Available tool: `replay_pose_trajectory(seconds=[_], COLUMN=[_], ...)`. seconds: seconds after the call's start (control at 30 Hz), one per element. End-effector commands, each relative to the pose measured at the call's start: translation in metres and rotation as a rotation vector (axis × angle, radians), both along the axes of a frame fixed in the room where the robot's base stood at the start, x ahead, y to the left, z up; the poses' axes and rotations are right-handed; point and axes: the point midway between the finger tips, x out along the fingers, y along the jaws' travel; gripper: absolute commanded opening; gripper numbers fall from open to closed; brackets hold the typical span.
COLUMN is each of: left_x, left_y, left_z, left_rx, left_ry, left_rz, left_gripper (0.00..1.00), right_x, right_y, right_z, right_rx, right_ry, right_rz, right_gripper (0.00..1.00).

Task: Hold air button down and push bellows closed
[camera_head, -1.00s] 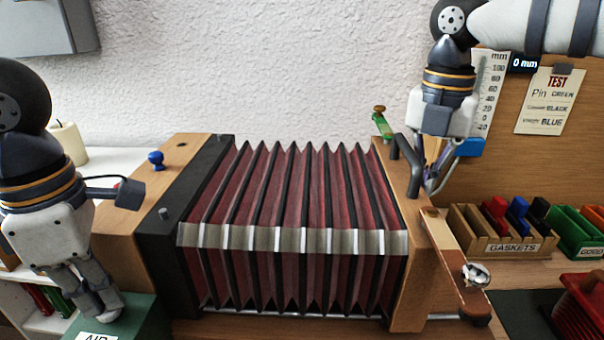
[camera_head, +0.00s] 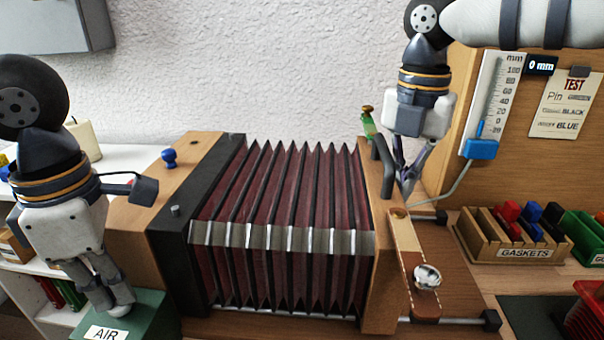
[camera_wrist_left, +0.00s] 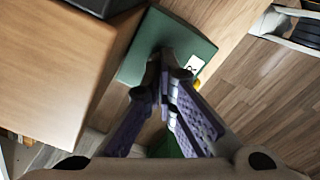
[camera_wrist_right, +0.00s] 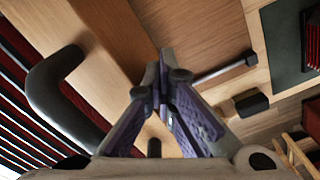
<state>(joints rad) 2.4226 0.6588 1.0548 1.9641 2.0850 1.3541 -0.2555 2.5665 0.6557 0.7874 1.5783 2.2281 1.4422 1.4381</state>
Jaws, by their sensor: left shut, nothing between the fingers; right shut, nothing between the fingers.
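The bellows (camera_head: 290,190), dark red with grey bands, stand between a black-edged wooden block (camera_head: 140,215) on the left and a wooden end board (camera_head: 376,240) on the right. My left gripper (camera_head: 120,308) is shut with its tips down on the green box marked AIR (camera_head: 150,322); the button itself is hidden under the fingertips. My right gripper (camera_head: 405,200) is shut and empty, its tips at the outer side of the end board, just right of the dark handle (camera_head: 384,160). The handle also shows in the right wrist view (camera_wrist_right: 55,90). Whether the fingers touch the board is unclear.
A leather strap with a metal knob (camera_head: 427,277) hangs outside the end board, above rails with dark end stops (camera_head: 491,320). A gauge (camera_head: 492,100) reads 0 mm. The gaskets tray (camera_head: 515,245) stands right. A blue knob (camera_head: 169,158) tops the left block.

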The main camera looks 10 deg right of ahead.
Motion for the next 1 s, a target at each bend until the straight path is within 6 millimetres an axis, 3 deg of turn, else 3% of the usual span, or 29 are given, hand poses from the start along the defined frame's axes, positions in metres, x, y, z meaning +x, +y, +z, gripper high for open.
replay_pose_trajectory(seconds=[1.0], left_x=[0.0], left_y=[0.0], left_z=[-0.001], left_rx=[0.001], left_ry=[0.001], left_rz=[0.0], left_gripper=[0.0], right_x=[0.013], right_y=[0.042], right_z=[0.0], right_rx=[0.0], right_ry=[0.0], right_rz=[0.0], right_gripper=[0.0])
